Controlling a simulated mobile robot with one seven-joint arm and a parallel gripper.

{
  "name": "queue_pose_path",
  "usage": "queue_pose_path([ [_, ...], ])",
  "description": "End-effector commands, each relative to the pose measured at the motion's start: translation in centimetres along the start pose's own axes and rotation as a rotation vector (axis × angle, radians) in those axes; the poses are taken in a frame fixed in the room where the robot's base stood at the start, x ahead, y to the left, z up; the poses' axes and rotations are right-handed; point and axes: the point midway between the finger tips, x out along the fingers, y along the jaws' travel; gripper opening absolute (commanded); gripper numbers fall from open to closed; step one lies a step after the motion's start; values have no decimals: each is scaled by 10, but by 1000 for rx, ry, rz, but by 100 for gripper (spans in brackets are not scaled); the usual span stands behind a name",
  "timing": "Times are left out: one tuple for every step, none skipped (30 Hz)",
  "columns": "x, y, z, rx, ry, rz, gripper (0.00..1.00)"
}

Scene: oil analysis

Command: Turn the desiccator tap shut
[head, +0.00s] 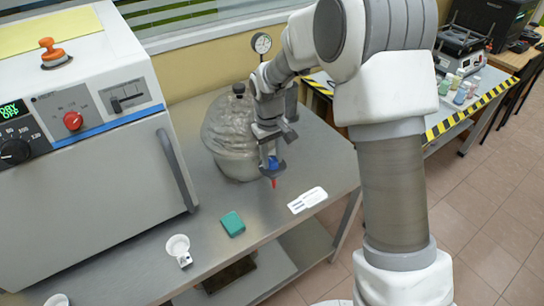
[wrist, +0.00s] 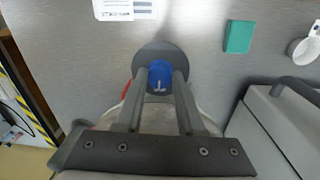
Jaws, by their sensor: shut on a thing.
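The desiccator (head: 222,130) is a clear, domed glass vessel with a dark knob on top, standing on the steel bench. Its tap has a blue knob (wrist: 160,74) with a pale T-like mark, and a red part (head: 274,183) points down below it in the head view. My gripper (head: 270,160) is at the bench-facing side of the desiccator. In the wrist view its two fingers are shut on the blue tap knob, one on each side. My gripper's palm and fingers hide much of the desiccator in the wrist view.
A large grey oven (head: 90,190) stands left of the desiccator. A teal block (head: 232,223), a white label card (head: 307,200) and a small white dish (head: 178,245) lie on the bench (head: 130,270). A gauge (head: 261,43) rises behind my arm.

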Motion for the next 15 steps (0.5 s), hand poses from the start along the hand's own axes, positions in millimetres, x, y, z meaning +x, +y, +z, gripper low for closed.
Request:
queue_pose_path([
  [0, 0, 0, 0, 0, 0, 0],
  [0, 0, 0, 0, 0, 0, 0],
  [0, 0, 0, 0, 0, 0, 0],
  [0, 0, 0, 0, 0, 0, 0],
  [0, 0, 0, 1, 0, 0, 0],
  [0, 0, 0, 1, 0, 0, 0],
  [0, 0, 0, 1, 0, 0, 39],
  [0, 0, 0, 1, 0, 0, 45],
  [0, 0, 0, 1, 0, 0, 52],
  [0, 0, 0, 1, 0, 0, 57],
  [0, 0, 0, 1, 0, 0, 63],
  [0, 0, 0, 1, 0, 0, 67],
  [0, 0, 0, 2, 0, 0, 67],
  [0, 0, 0, 2, 0, 0, 67],
  [0, 0, 0, 2, 0, 0, 67],
])
